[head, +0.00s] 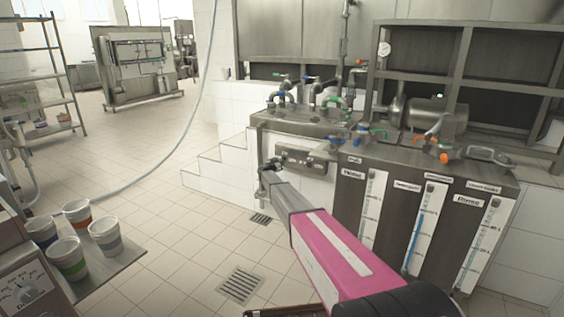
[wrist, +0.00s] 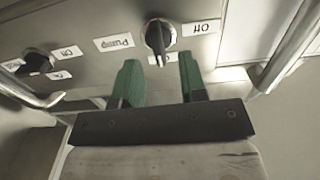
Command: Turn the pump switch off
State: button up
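The pump switch is a black rotary knob (wrist: 158,36) on a steel panel in the wrist view. It sits between a "Pump" label (wrist: 113,42) and an "Off" label (wrist: 207,28), both upside down. Its ridge points down in the picture, towards a white label mostly hidden behind it. My gripper (wrist: 158,62) has two green fingers spread apart, one on each side of the knob's lower end. I cannot tell whether they touch it. In the head view my gripper (head: 270,172) is at the left end of the control panel (head: 308,161), hiding part of it.
A second black knob (wrist: 37,62) with labels is at the left of the wrist view. Metal bars (wrist: 290,50) flank the panel. Tanks with gauges (head: 425,215) stand to the right. Several cups (head: 70,258) sit on a tray at lower left.

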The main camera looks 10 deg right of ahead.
jog(key=x, duration=0.3)
jog(key=shift+w+d, duration=0.2)
jog(key=shift+w, duration=0.05)
grip_shut()
